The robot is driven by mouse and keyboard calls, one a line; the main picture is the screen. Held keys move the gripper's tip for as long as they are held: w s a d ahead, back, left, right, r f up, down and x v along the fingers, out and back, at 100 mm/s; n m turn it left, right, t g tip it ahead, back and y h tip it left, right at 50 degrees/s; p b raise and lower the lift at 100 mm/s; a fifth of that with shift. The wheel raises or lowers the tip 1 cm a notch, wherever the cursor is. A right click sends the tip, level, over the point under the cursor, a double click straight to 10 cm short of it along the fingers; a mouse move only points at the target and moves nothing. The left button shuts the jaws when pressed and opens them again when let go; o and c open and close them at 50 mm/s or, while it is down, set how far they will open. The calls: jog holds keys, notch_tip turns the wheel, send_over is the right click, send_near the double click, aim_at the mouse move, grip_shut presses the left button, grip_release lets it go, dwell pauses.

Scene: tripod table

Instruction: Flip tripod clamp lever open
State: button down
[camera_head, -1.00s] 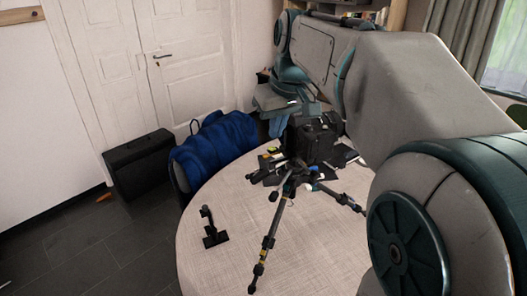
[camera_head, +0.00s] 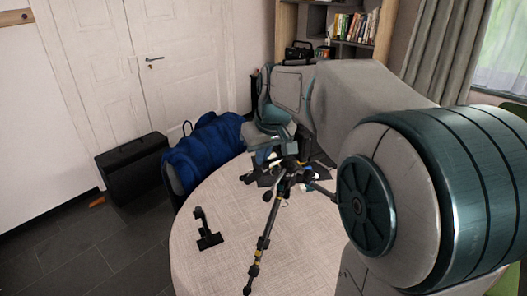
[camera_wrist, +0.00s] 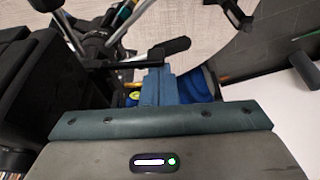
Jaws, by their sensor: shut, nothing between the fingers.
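The black tripod (camera_head: 265,240) stands on the round table with its legs spread. Its head is partly covered by my arm in the head view. In the wrist view the tripod (camera_wrist: 92,40) shows at the upper left, with a black padded handle (camera_wrist: 168,49) reaching right just beyond my fingers. I cannot tell whether this handle is the clamp lever. My gripper (camera_head: 262,153) is beside the tripod's upper part, its fingers shut and empty. The fingers (camera_wrist: 158,84) also show in the wrist view. Contact with the tripod cannot be made out.
A small black stand (camera_head: 207,232) is there. A chair with blue cloth (camera_head: 203,148) is behind the table. A black case (camera_head: 133,167) stands on the floor. A bookshelf (camera_head: 345,50) is at the back.

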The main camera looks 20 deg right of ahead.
aim_at(269, 162)
jog(key=shift+s, duration=0.5)
dwell(0.6)
jog(key=shift+s, duration=0.15)
jog(key=shift+s+d, duration=0.35)
jog(key=shift+s, duration=0.35)
jog(key=shift+s+b, duration=0.2)
jog(key=shift+b, duration=0.1)
jog(key=shift+s, duration=0.65)
jog(key=shift+r, duration=0.1)
